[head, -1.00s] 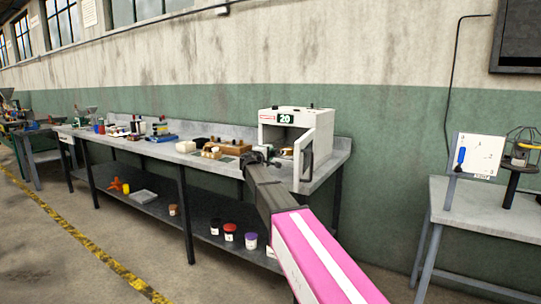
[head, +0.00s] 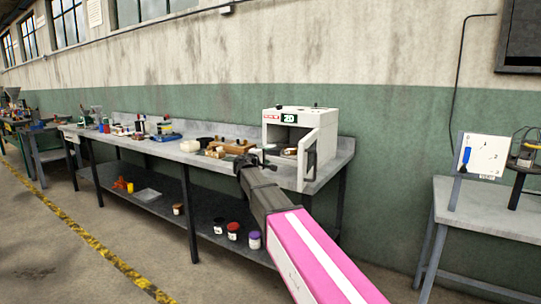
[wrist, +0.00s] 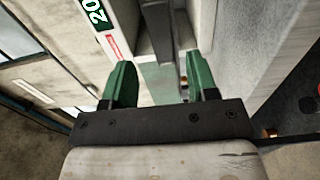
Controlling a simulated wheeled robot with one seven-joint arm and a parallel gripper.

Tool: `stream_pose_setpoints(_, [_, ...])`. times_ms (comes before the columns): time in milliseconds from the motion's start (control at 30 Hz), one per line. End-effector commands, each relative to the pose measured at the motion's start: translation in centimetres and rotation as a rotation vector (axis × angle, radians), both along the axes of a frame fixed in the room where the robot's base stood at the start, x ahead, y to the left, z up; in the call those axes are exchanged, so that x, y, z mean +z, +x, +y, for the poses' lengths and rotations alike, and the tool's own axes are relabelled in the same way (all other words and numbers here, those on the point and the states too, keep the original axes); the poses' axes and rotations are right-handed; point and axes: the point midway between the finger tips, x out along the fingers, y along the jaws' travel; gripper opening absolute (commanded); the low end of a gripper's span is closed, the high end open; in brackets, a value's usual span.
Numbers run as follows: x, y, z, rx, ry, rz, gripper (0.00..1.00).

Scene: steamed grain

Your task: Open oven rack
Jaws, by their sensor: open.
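The white oven (head: 300,117), with a green "20" sign, stands on the right part of the long workbench. Its door (head: 318,150) is swung open toward the front right, so the dark inside shows. My gripper (head: 252,160) is in front of the oven and a little left of the door. In the wrist view my gripper (wrist: 160,80) has its two green fingers apart, pointing at the oven front (wrist: 122,30). A grey bar-like part shows between and beyond the fingers. I cannot tell whether it is the rack, and no contact is clear.
The grey workbench (head: 190,155) carries a wooden block (head: 232,146), a white bowl (head: 189,146) and other small items left of the oven. Jars stand on its lower shelf (head: 208,215). Another grey table (head: 480,215) is at the right. Floor in front is clear.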

Motion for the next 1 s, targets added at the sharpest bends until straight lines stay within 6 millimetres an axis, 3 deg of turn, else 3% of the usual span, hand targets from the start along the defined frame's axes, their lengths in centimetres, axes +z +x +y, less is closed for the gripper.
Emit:
stream_pose_setpoints(233, [0.1, -2.9, 2.0, 0.002, 0.000, -0.001, 0.53])
stream_pose_setpoints(733, [-0.2, -3.5, 2.3, -0.002, 0.005, 0.001, 0.53])
stream_pose_setpoints(867, [-2.7, -4.5, 0.5, -0.026, 0.063, 0.039, 0.53])
stream_pose_setpoints(1000, [-9.0, -7.1, -3.6, -0.089, 0.211, 0.130, 0.53])
